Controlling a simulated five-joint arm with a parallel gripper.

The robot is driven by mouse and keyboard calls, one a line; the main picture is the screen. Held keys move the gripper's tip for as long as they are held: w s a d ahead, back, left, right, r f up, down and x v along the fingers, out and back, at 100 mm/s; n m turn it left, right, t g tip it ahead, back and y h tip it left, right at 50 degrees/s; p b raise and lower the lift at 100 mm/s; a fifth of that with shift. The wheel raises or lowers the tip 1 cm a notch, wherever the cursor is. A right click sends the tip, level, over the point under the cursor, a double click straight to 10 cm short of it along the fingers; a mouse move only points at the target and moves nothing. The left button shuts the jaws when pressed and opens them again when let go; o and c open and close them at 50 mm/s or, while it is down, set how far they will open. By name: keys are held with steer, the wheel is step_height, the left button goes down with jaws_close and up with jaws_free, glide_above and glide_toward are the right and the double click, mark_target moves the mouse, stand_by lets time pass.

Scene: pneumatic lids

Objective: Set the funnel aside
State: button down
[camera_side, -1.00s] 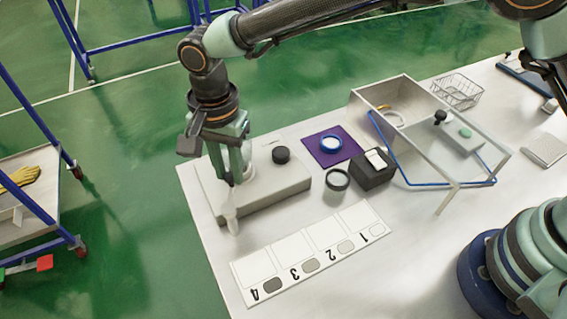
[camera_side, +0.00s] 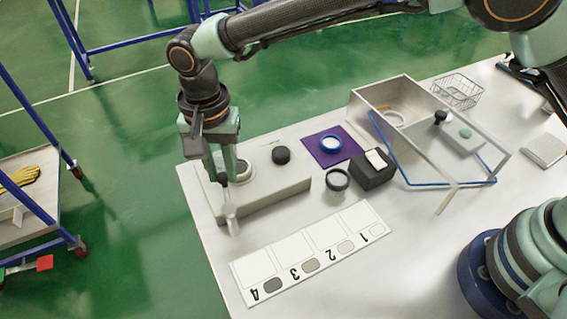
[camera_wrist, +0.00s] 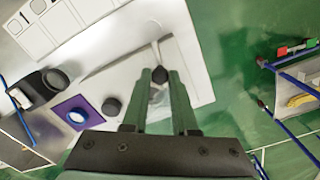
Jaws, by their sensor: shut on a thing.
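My gripper (camera_side: 220,179) hangs over the left end of a pale grey block (camera_side: 283,186), pointing down. Its fingers stand slightly apart and are shut on a pale, see-through thing, seemingly the funnel (camera_wrist: 157,96), between them in the wrist view. The fingers hide most of it in the side view, so its outline is unclear. My gripper also shows in the wrist view (camera_wrist: 160,74). A round pale opening (camera_side: 243,170) shows on the block.
A black knob (camera_side: 281,155) stands on the block. To its right are a purple mat (camera_side: 313,143) with a blue-white ring (camera_side: 330,143), a dark ring (camera_side: 338,180) and a black box (camera_side: 372,170). A numbered strip (camera_side: 312,241) lies in front. An open bin (camera_side: 373,96) stands behind.

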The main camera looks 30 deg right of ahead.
steer(key=a+n, duration=0.1)
steer(key=n, duration=0.1)
steer(key=a+n, duration=0.1)
steer(key=n, duration=0.2)
steer(key=shift+a+n, duration=0.3)
steer(key=shift+a, duration=0.1)
steer(key=shift+s+a+n, duration=0.25)
steer(key=shift+a+n, duration=0.1)
steer(key=shift+n, duration=0.6)
steer(key=shift+s+a+n, duration=0.2)
steer(key=shift+a+n, duration=0.1)
steer(key=shift+n, duration=0.6)
steer(key=shift+s+a+n, duration=0.25)
steer(key=shift+a+n, duration=0.1)
steer(key=shift+n, duration=0.6)
steer(key=c, duration=0.7)
jaws_free()
step_height(320, 180, up, 12)
steer(key=shift+r, duration=0.1)
